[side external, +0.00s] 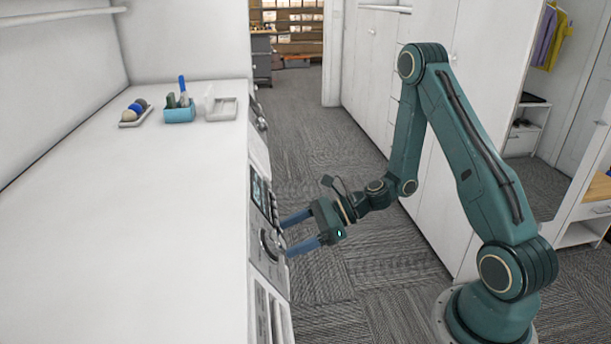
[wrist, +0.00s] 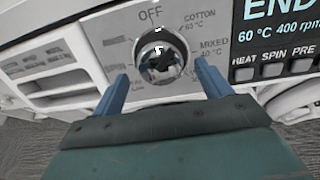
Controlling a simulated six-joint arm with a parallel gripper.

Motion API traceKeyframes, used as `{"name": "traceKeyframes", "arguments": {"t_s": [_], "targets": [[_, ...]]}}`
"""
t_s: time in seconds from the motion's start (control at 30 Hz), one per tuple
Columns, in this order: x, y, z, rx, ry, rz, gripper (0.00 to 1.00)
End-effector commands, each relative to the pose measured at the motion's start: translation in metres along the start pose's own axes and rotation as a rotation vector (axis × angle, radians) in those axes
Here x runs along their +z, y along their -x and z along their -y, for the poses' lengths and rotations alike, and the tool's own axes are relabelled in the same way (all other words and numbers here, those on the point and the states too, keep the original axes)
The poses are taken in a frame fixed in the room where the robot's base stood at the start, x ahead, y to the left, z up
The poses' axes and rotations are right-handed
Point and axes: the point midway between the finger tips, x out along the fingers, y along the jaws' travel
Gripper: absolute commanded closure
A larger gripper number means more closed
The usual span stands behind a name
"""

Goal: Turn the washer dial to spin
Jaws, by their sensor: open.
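The washer dial (wrist: 160,57) is a round, shiny metal knob on the light control panel in the wrist view. Around it I read OFF above, COTTON 60 °C at the upper right and MIXED 40 °C at the right. Other labels at its left are blurred. In the side view the dial (side external: 268,245) shows edge-on on the washer front. My gripper (wrist: 162,82) is open, with a blue finger on each side just below the dial. In the side view my gripper (side external: 284,236) reaches the panel from the right. Contact cannot be told.
A display (wrist: 283,18) reading END, 60 °C and 400 rpm sits right of the dial, above HEAT, SPIN and PRE labels. A drawer front (wrist: 45,70) is at left. The white counter (side external: 140,220) holds a blue holder (side external: 179,114) and trays at its far end.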

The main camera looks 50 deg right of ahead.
Motion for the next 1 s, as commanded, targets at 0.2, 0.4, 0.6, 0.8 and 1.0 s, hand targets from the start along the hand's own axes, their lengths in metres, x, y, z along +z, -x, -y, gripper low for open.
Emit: {"name": "traceKeyframes", "arguments": {"t_s": [0.2, 0.4, 0.6, 0.8, 1.0], "targets": [[0.000, -0.019, 0.000, 0.001, 0.000, 0.000, 0.23], [0.000, -0.025, 0.001, -0.001, 0.001, 0.000, 0.23], [0.000, -0.025, 0.001, -0.001, 0.000, 0.000, 0.23], [0.000, -0.025, 0.000, -0.001, 0.000, 0.000, 0.47], [0.000, -0.025, 0.001, -0.001, 0.000, 0.000, 0.67]]}}
